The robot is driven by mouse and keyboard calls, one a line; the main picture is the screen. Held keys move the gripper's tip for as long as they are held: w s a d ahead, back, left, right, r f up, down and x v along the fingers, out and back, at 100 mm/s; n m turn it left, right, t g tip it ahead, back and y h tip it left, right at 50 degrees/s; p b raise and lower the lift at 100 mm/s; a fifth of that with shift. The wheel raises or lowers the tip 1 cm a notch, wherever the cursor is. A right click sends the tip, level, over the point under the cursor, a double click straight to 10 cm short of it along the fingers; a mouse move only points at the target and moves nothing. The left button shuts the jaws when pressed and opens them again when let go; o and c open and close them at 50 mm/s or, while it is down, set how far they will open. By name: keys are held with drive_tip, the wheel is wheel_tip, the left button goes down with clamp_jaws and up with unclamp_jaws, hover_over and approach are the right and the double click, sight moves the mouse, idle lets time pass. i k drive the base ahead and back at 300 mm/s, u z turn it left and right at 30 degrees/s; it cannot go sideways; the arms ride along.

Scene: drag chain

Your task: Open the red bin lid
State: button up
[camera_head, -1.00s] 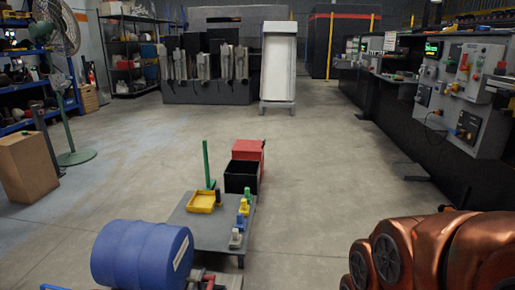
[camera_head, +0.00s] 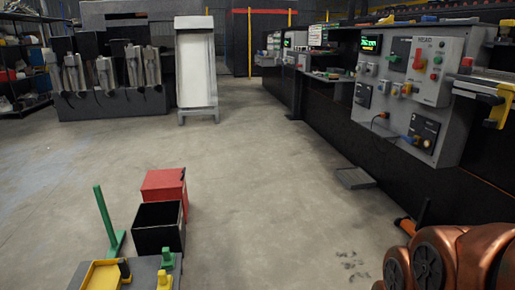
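The red bin (camera_head: 164,184) stands on the floor at the lower left of the head view, behind a black open bin (camera_head: 159,227). Its red top looks flat and closed. The black bin hides part of its front. My copper-coloured arm shows at the lower right corner, well to the right of the bins. My gripper is outside the view.
A low grey table (camera_head: 147,270) with a yellow tray (camera_head: 101,276) and a green post (camera_head: 105,222) is at the lower left. A control panel (camera_head: 416,75) lines the right side. A white cabinet (camera_head: 196,65) stands at the back.

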sight(173, 178)
drive_tip(key=z, duration=0.15)
drive_tip(key=i, duration=1.85)
drive_tip(key=u, duration=0.5)
drive_tip(key=i, duration=1.3)
drive_tip(key=u, duration=1.9)
drive_tip(key=i, duration=0.8)
drive_tip(key=u, duration=0.65)
